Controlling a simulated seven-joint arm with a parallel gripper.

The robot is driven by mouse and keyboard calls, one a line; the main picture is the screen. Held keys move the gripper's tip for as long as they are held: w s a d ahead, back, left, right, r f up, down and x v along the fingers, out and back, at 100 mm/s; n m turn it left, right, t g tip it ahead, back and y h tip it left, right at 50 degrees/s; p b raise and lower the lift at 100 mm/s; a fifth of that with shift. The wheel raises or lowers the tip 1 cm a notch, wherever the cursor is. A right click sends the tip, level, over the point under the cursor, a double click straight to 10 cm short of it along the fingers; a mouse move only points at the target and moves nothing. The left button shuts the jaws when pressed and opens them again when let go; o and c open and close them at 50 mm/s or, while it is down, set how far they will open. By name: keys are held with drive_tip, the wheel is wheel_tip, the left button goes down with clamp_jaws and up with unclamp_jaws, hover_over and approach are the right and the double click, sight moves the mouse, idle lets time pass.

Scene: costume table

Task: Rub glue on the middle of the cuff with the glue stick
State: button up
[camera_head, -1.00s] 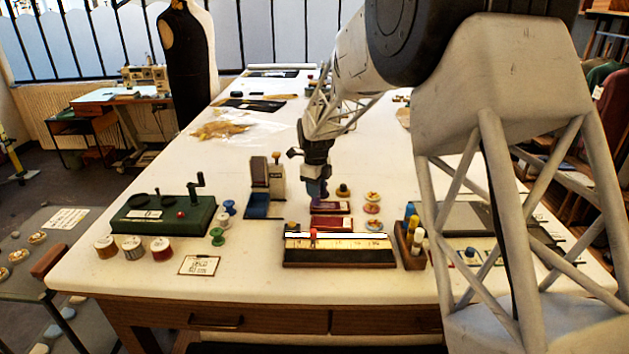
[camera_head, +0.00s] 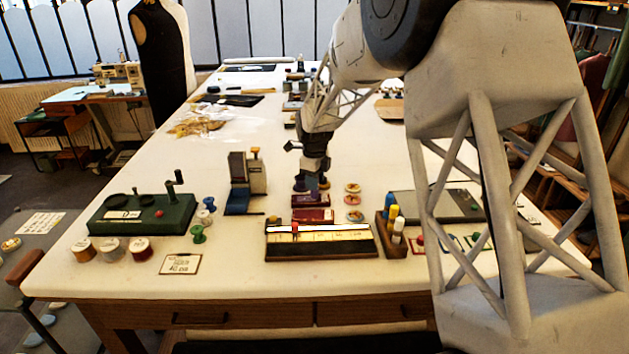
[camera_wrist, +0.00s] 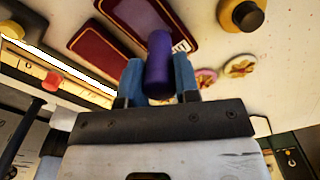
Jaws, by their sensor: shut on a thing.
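My gripper (camera_head: 311,184) is over the table, shut on a purple glue stick (camera_wrist: 158,62), which stands out between its blue fingers (camera_wrist: 158,82) in the wrist view. Two dark red pieces with gold edging lie flat side by side: a nearer one (camera_head: 313,215) and a farther one (camera_head: 311,200). In the wrist view they are the left piece (camera_wrist: 95,55) and the upper piece (camera_wrist: 135,22). I cannot tell which is the cuff. The stick overlaps the upper piece in the wrist view; whether it touches is hidden.
A ruler block (camera_head: 320,250) with a red slider (camera_wrist: 53,80) lies in front. A wooden holder of bottles (camera_head: 391,238) stands right. Round buttons (camera_head: 353,200) and a black-and-yellow pot (camera_wrist: 243,14) lie close to the red pieces. A green crank box (camera_head: 143,215) stands left.

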drive_tip(key=shift+a, duration=3.1)
wheel_tip(320, 180, up, 8)
drive_tip(key=shift+f, duration=0.1)
